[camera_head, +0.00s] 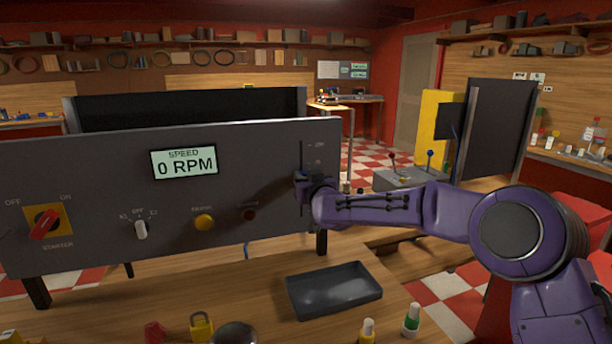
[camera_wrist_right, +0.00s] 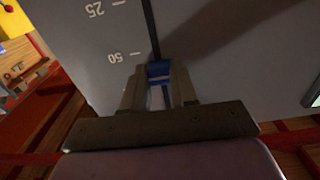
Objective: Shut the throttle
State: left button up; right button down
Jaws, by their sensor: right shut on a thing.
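The grey control panel (camera_head: 100,180) carries a vertical throttle slot (camera_head: 301,155) near its right end, with a scale beside it. In the right wrist view the scale reads 25 and 50, and the slot is a dark line (camera_wrist_right: 151,25). The blue throttle handle (camera_wrist_right: 158,69) sits in the slot close to the 50 mark. My right gripper (camera_head: 303,183) is at the slot, and in the wrist view its two fingers (camera_wrist_right: 160,88) are shut on the blue handle. In the head view the gripper hides most of the handle. My left gripper is out of view.
The panel's speed display (camera_head: 185,163) reads 0 RPM. A red starter switch (camera_head: 44,223), a selector knob (camera_head: 141,229) and a yellow button (camera_head: 204,222) are left of the slot. A dark tray (camera_head: 333,290), a yellow padlock (camera_head: 201,326) and small bottles (camera_head: 412,320) are on the bench below.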

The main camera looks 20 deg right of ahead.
aim_at(301, 213)
notch_tip(301, 213, down, 12)
jog(key=b, duration=0.6)
jog(key=shift+r, duration=0.15)
jog(key=shift+f+b, duration=0.3)
jog(key=shift+f, duration=0.25)
jog(key=c, duration=1.1)
grip_release()
jog(key=shift+o, duration=1.1)
jog(key=shift+s, duration=0.1)
jog(key=shift+s, duration=0.35)
jog(key=s+b, duration=0.2)
jog(key=s, duration=0.7)
jog(key=shift+s+d, duration=0.2)
jog(key=shift+s, duration=0.2)
